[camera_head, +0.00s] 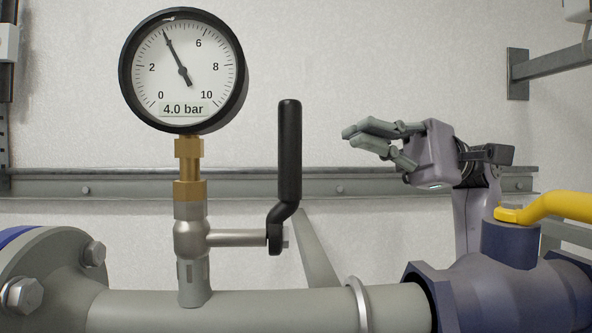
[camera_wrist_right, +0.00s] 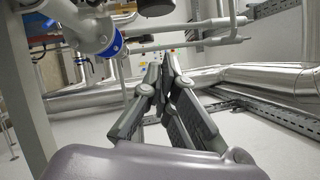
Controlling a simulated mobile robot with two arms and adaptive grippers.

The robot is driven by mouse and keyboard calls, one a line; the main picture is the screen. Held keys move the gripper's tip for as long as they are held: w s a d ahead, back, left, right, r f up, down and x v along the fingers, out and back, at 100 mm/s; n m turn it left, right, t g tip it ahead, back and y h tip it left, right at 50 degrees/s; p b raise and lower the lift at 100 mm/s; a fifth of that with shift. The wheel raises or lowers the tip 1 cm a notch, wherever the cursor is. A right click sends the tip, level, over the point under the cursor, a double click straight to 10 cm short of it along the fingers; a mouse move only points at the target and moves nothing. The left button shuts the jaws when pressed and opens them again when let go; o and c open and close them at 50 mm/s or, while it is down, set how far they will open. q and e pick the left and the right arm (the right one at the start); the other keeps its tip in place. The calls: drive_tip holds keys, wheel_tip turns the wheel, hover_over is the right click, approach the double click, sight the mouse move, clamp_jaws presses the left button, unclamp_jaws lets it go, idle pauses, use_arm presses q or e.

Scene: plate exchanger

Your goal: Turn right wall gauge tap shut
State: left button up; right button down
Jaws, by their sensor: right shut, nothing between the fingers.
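The gauge tap's black handle (camera_head: 289,150) stands upright in the head view, cranked at its lower end onto the stem of the metal tap body (camera_head: 191,250). The round gauge (camera_head: 183,70) above it shows 4.0 bar. My right gripper (camera_head: 352,138) is to the right of the handle, level with its middle, fingers pointing left, with a visible gap to the handle. Its fingers meet at the tips in the right wrist view (camera_wrist_right: 167,58), with nothing held. I cannot make out the tap handle for certain in that view. My left gripper is not in view.
A grey pipe (camera_head: 250,311) runs below the tap, with a bolted flange (camera_head: 55,275) at left. A blue valve (camera_head: 510,245) with a yellow lever (camera_head: 555,205) stands below and right of my right gripper. A metal rail (camera_head: 110,184) crosses the wall behind.

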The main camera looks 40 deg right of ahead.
sight(286, 177)
drive_tip(key=s+a+n+t+h+p, duration=0.1)
drive_tip(key=s+a+t+h+p, duration=0.1)
drive_tip(key=a, duration=0.9)
drive_tip(key=shift+s+a+f+t+h, duration=0.2)
drive_tip(key=shift+s+f+t+h, duration=0.25)
drive_tip(key=shift+s+t, duration=0.15)
drive_tip(key=shift+w, duration=0.1)
drive_tip(key=shift+n, duration=0.3)
